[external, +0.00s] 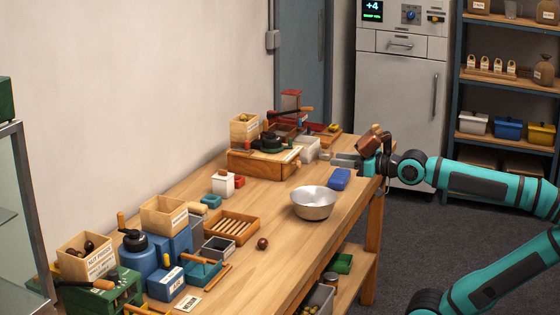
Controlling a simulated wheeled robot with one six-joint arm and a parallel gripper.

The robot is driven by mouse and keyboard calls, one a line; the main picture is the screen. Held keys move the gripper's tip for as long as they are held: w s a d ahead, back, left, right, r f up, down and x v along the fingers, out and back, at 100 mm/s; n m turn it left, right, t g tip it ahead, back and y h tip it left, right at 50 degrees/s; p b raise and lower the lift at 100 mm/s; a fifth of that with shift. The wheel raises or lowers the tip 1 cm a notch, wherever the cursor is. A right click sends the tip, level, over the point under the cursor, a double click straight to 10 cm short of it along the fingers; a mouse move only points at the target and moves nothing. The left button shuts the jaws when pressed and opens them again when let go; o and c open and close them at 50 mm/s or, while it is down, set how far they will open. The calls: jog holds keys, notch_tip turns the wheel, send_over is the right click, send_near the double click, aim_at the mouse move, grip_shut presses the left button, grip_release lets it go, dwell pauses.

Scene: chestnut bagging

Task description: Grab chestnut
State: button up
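A single dark brown chestnut (263,243) lies on the wooden table, to the right of a slatted wooden tray (232,226) and below-left of the metal bowl. More dark chestnuts (88,246) show inside a labelled wooden bin at the near left. My gripper (326,157) is over the far right part of the table, pointing left, well away from the loose chestnut. Its fingers are small in the picture, next to a whitish box, so I cannot tell whether they are open or shut.
A metal bowl (313,203) and a blue block (339,179) stand between my gripper and the chestnut. Blue and green machines and small boxes crowd the table's left side. A wooden press-like machine (262,163) stands at the back. Bare tabletop surrounds the chestnut's right side.

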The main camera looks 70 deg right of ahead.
jog(key=m+g, duration=1.5)
jog(key=m, duration=0.8)
send_over(264, 239)
jog(key=s, duration=0.1)
jog(key=s+x, duration=0.1)
jog(key=x, duration=0.4)
jog(key=s+x, duration=0.1)
jog(key=x, duration=0.5)
jog(key=s+x, duration=0.1)
jog(key=x, duration=0.4)
jog(key=shift+s+d+f, duration=0.15)
jog(key=shift+d+f, duration=0.05)
jog(key=shift+f, duration=0.45)
jog(key=shift+a+x, duration=0.15)
jog(key=shift+x, duration=1.25)
jog(key=shift+a+x, duration=0.1)
jog(key=shift+x, duration=1.25)
jog(key=shift+s, duration=0.1)
jog(key=shift+c, duration=0.5)
jog(key=c, duration=0.6)
